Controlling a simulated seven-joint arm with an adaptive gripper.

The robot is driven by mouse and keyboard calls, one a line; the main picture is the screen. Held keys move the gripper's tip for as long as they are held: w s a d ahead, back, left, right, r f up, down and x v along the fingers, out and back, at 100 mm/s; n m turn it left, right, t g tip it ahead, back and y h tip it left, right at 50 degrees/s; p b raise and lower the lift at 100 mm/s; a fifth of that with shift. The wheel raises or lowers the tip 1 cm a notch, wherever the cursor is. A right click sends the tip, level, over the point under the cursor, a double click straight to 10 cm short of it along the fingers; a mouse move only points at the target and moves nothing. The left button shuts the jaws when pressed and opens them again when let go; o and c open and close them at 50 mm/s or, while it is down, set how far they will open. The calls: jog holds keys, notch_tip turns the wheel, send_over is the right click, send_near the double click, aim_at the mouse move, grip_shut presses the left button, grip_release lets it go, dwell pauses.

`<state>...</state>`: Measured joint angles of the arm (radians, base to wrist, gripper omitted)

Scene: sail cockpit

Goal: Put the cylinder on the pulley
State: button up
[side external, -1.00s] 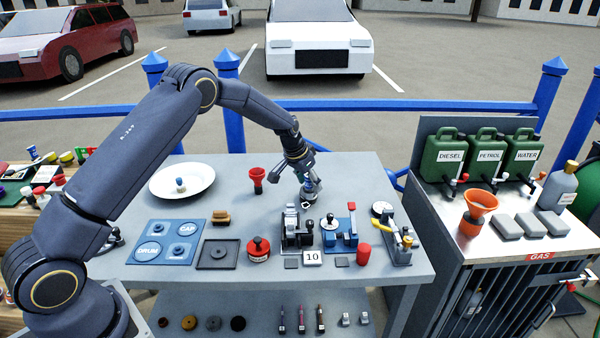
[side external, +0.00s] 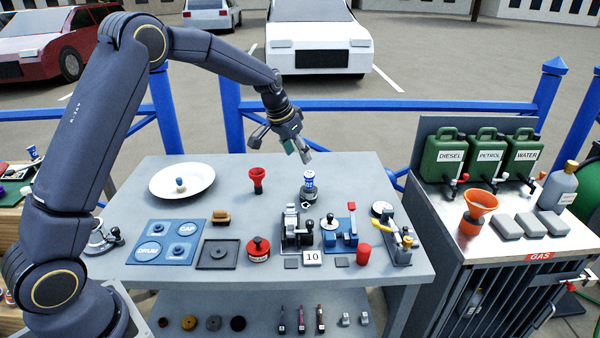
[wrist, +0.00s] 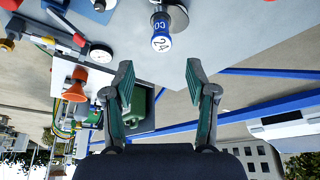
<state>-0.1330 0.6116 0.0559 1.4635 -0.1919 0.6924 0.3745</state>
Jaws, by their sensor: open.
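A small blue-and-white cylinder (side external: 309,179) stands upright near the back right of the grey table. It sits on a dark grey, round, drum-like base (side external: 309,194), which looks like the pulley. In the wrist view the cylinder (wrist: 161,36) shows its lettered side and white end, with the grey base partly visible beyond it. My gripper (side external: 285,150) is above and behind the cylinder, to its left in the side view, clear of it. In the wrist view my gripper (wrist: 160,66) has its two green-padded fingers wide apart with nothing between them.
A red funnel-shaped piece (side external: 257,179) and a white plate (side external: 182,181) are left of the cylinder. A blue railing (side external: 400,105) runs behind. Bare tabletop lies around the cylinder.

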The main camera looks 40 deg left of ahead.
jog(key=s+d+r, duration=0.2)
jog(key=s+r, duration=0.4)
jog(key=s, duration=0.1)
jog(key=s+d+r, duration=0.3)
jog(key=s+r, duration=0.3)
jog(key=s, duration=0.2)
jog(key=s+d+f+t, duration=0.1)
jog(key=s+d, duration=0.1)
jog(key=s, duration=1.8)
jog(key=shift+s+d+n, duration=0.3)
jog(key=shift+s+n, duration=0.1)
jog(key=shift+o, duration=0.2)
